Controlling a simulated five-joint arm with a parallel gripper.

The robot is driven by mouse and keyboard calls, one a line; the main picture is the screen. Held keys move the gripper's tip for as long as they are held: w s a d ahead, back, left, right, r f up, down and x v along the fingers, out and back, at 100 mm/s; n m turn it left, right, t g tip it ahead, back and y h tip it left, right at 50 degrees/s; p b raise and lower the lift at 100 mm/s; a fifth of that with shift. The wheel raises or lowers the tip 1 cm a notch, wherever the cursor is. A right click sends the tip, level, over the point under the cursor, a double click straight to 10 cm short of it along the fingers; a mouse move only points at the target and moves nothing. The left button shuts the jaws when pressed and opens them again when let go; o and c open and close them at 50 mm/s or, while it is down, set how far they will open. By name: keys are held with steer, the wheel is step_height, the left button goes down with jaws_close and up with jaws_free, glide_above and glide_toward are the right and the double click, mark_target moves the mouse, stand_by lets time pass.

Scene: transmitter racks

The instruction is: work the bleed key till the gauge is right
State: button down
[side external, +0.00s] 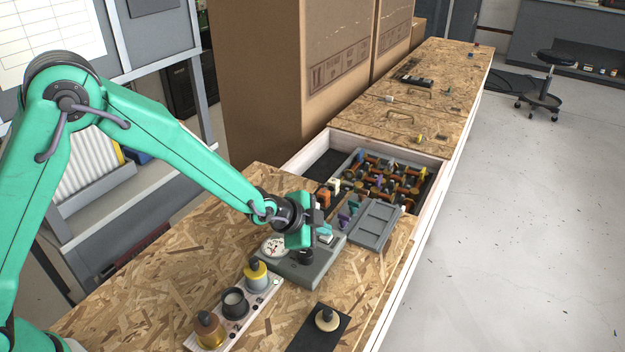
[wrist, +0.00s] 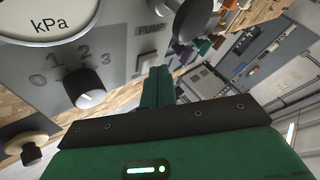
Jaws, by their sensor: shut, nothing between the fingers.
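The gauge (side external: 274,247) is a round white dial on a grey control box (side external: 318,268). Its needle is too small to read in the side view. In the wrist view only the lower part of the dial (wrist: 45,20), marked kPa, shows. A pale key (wrist: 146,62) under the label PUMP sits beside my fingertips. No key labelled bleed is readable; a pale key (side external: 325,238) shows at the box's far end. My gripper (side external: 302,238) is shut and empty, low over the box; it also shows in the wrist view (wrist: 157,78). Contact with a key cannot be told.
A black knob (wrist: 84,87) with a scale from 0 to 3 is on the box. A grey tray (side external: 374,226) and a filled drawer (side external: 432,178) lie beyond.

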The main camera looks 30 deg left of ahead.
mark_target(321, 238)
steer(key=shift+r, duration=0.65)
steer(key=shift+r, duration=2.5)
steer(key=shift+a+r, duration=0.1)
